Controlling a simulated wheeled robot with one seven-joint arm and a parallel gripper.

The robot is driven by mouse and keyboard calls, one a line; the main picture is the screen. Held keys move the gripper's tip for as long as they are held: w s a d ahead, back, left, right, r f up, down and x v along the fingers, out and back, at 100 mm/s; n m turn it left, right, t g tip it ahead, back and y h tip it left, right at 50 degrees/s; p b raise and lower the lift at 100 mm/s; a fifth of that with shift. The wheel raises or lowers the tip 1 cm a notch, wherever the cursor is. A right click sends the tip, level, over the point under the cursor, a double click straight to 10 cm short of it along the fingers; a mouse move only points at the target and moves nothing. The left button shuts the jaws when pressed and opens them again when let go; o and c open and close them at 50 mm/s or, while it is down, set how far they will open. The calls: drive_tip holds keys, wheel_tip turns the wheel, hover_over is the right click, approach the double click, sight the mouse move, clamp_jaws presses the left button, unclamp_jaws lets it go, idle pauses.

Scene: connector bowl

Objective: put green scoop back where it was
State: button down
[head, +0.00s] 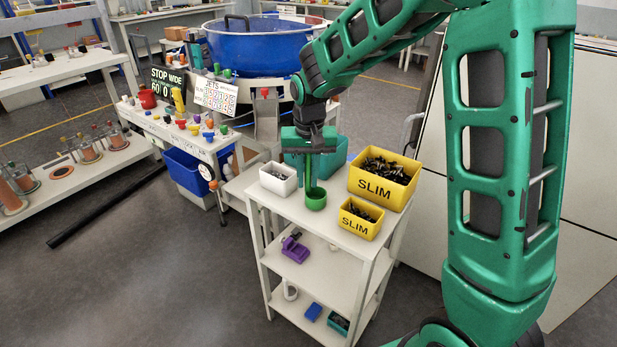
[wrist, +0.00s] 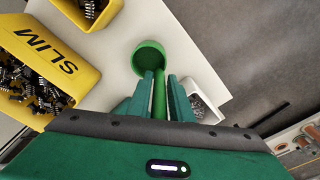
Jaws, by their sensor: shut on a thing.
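The green scoop (head: 315,199) has a round cup and a long straight handle. In the head view it is upright at the front of the white cart top (head: 330,222), cup down. I cannot tell whether the cup touches the surface. My gripper (head: 309,160) is above it, shut on the handle. In the wrist view the scoop's cup (wrist: 148,58) shows beyond the fingertips, and the handle runs back between the fingers of my gripper (wrist: 161,85). The top of the handle is hidden by the gripper.
A large yellow SLIM bin (head: 384,178) and a small one (head: 361,218) of dark parts stand to the right. A white bin (head: 279,178) stands left and a teal bin (head: 335,158) behind. A purple object (head: 294,248) lies on the shelf below.

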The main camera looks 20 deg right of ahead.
drive_tip(key=c, duration=1.6)
unclamp_jaws()
drive_tip(key=shift+f, duration=0.1)
drive_tip(key=r, duration=0.8)
drive_tip(key=s+r, duration=0.1)
drive_tip(key=r, duration=0.3)
drive_tip(key=shift+r, duration=0.1)
drive_tip(key=s+d+m, duration=0.2)
drive_tip(key=s+d, duration=1.2)
drive_tip(key=s, duration=0.1)
drive_tip(key=shift+m+g, duration=0.5)
drive_tip(key=shift+m, duration=0.2)
drive_tip(key=s+d+f, duration=0.1)
drive_tip(key=s+d, duration=0.1)
drive_tip(key=s, duration=0.4)
drive_tip(key=s+d+f, duration=0.1)
drive_tip(key=s+f, duration=0.1)
drive_tip(key=s, duration=0.3)
drive_tip(key=s+d+f, duration=0.2)
drive_tip(key=s, duration=0.4)
drive_tip(key=shift+s+d+f, duration=0.1)
drive_tip(key=shift+s+d, duration=0.2)
drive_tip(key=shift+s, duration=0.05)
